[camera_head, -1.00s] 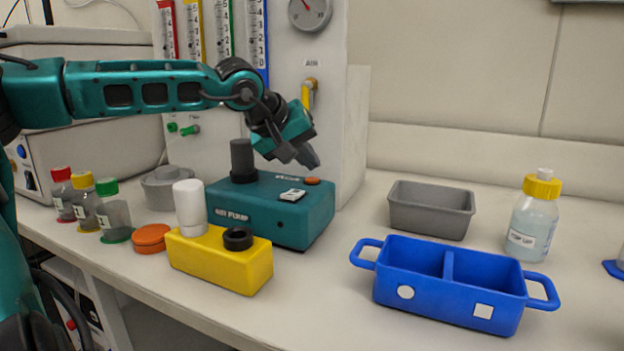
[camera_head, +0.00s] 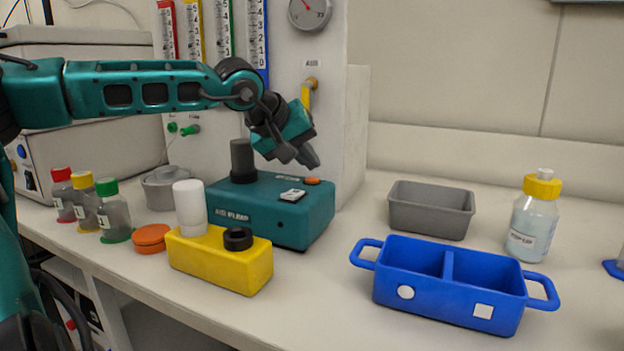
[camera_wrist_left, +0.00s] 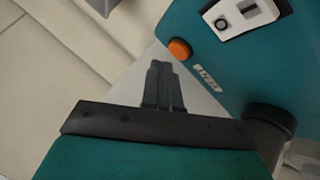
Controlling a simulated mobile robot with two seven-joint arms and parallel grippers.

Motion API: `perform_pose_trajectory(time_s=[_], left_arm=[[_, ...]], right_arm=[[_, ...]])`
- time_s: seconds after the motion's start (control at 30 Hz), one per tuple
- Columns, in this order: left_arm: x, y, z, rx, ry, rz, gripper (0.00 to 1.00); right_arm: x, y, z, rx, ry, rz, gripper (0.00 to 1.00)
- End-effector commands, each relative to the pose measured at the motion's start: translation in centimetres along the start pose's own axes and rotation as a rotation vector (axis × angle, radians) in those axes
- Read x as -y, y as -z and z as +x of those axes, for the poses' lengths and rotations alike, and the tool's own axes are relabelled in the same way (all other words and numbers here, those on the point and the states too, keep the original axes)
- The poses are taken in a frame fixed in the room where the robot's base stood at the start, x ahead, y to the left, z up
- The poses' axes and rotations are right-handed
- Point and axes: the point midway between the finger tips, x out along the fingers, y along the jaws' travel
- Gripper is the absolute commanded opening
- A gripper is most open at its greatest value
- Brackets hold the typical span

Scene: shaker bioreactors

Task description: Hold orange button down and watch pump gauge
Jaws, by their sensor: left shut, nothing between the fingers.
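The teal air pump (camera_head: 270,212) stands on the bench, with an orange button (camera_head: 312,181) and a white switch panel (camera_head: 292,195) on its top. My left gripper (camera_head: 312,163) is shut and empty, just above and behind the button in the head view. In the left wrist view the closed fingertips (camera_wrist_left: 160,66) are beside the orange button (camera_wrist_left: 179,49), apart from it in the picture. Contact does not show. A round gauge (camera_head: 310,12) is on the white panel at the top, cut by the frame edge. My right gripper is not in view.
A yellow block (camera_head: 220,262) with a white cylinder and black ring stands in front of the pump. A blue two-part tray (camera_head: 448,290), a grey bin (camera_head: 431,210) and a yellow-capped bottle (camera_head: 535,220) are to the right. Capped bottles (camera_head: 113,212) stand left.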

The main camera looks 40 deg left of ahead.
Motion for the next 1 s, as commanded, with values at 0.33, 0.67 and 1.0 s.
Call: perform_pose_trajectory(time_s=[0.33,0.67,1.0], left_arm=[[0.46,-0.48,0.65,0.0,0.0,0.0,0.0],[0.45,-0.46,0.62,0.0,0.0,0.0,0.0],[0.65,-0.65,0.89,0.0,0.0,0.0,0.0]], right_arm=[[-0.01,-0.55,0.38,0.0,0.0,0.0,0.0],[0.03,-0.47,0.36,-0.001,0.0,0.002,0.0],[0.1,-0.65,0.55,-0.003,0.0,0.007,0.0]])
